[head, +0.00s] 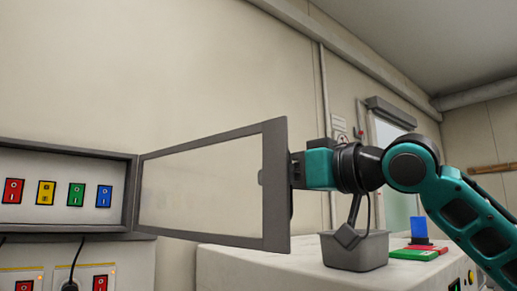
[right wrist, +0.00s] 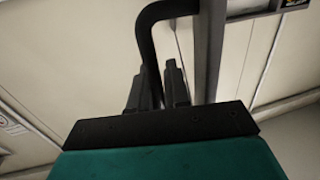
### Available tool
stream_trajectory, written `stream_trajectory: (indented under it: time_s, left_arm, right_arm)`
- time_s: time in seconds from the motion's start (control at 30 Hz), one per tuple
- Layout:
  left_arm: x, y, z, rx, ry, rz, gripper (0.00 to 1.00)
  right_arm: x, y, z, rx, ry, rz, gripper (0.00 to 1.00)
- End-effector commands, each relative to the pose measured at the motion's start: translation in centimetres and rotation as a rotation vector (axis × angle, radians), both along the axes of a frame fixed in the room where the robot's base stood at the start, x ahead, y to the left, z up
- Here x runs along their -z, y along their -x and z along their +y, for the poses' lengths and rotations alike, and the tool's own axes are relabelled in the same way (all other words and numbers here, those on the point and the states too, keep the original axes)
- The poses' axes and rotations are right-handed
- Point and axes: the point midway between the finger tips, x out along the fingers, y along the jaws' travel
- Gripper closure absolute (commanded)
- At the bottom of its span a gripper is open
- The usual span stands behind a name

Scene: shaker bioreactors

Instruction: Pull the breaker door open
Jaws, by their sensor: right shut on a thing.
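The breaker door (head: 274,190), a grey frame around a see-through pane, stands swung wide open from the right edge of the breaker box (head: 132,195). My right gripper (head: 292,171) is at the door's free edge, on its right side. In the right wrist view the two dark fingers (right wrist: 157,88) are shut on the black curved door handle (right wrist: 147,38); the grey door edge (right wrist: 208,50) shows beside it. In the head view the handle is mostly hidden by the door and gripper. My left gripper is not in view.
Red, yellow, green and blue switches (head: 75,195) sit exposed in the box. Outlets with a plugged black cable (head: 72,270) are below it. A grey bin (head: 356,252) and a blue container (head: 419,229) stand on the white surface (head: 240,266) below my right arm.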

Motion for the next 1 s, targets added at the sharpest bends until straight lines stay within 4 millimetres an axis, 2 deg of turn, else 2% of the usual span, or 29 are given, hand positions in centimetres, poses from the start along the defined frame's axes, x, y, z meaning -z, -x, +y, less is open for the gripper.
stream_trajectory:
  time_s: [0.13, 0.47, 0.5, 0.53, 0.83, 1.0]
  left_arm:
    - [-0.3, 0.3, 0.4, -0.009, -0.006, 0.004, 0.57]
    - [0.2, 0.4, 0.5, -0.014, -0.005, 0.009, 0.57]
    - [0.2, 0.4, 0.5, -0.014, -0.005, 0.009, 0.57]
    - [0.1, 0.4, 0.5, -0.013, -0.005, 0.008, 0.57]
    - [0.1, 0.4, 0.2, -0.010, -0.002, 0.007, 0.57]
    - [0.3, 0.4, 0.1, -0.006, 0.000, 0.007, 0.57]
  right_arm:
    - [-0.3, -0.9, -0.8, 0.002, -0.004, -0.003, 1.00]
    - [-0.1, -1.0, -0.9, 0.002, -0.004, -0.008, 1.00]
    - [-0.1, -1.0, -0.9, 0.002, -0.004, -0.008, 0.80]
    - [-0.1, -1.0, -0.9, 0.002, -0.004, -0.008, 0.78]
    - [0.0, -0.8, -1.2, 0.002, -0.003, -0.006, 0.78]
    - [0.0, 0.8, -3.0, 0.005, -0.003, -0.007, 0.78]
